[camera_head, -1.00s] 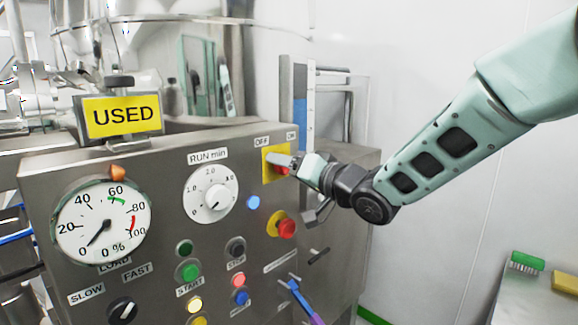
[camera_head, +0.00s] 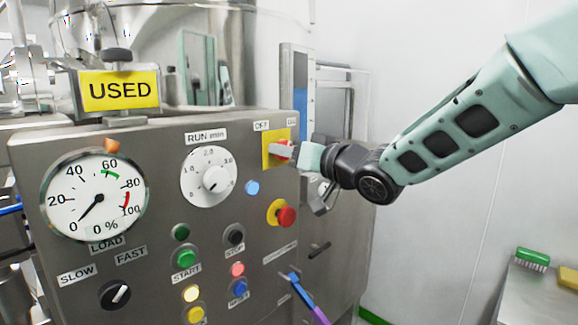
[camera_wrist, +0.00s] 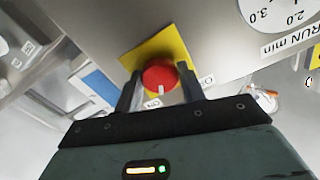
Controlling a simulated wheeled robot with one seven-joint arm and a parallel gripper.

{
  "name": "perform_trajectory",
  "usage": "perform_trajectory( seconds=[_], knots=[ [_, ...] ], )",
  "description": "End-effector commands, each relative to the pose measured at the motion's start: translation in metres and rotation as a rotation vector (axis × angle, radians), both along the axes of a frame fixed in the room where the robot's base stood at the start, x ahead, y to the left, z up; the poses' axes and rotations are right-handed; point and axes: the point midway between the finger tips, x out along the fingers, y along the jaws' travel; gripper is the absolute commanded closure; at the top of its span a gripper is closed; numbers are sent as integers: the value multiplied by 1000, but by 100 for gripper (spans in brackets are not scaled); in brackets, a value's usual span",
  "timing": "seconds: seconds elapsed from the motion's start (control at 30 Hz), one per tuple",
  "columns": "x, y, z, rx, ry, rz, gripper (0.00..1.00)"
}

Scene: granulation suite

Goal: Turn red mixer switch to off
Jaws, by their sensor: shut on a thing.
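The red mixer switch (camera_wrist: 160,76) is a round red knob with a pale pointer mark, on a yellow plate (camera_wrist: 150,48). In the head view the switch (camera_head: 287,150) sits at the upper right of the steel panel, on its yellow plate (camera_head: 268,160), between OFF at left and a partly hidden label at right. My gripper (camera_wrist: 160,88) is shut on the red switch, one finger on each side of it. In the head view my gripper (camera_head: 288,151) comes in from the right and covers part of the knob. The pointer mark faces toward my gripper in the wrist view.
A red emergency button (camera_head: 287,217) on a yellow ring and a blue button (camera_head: 252,187) lie below the switch. The RUN min dial (camera_head: 209,177) is to the left. A yellow USED sign (camera_head: 119,91) stands on the panel top.

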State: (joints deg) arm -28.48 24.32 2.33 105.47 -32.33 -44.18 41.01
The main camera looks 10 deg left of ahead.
Motion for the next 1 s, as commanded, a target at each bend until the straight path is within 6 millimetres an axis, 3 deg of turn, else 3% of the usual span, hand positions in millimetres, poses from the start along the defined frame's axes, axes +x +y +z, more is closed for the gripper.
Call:
perform_trajectory(
  seconds=[1.0],
  knots=[
    [1,-1,-3,-582,-760,-1,83]
  ],
)
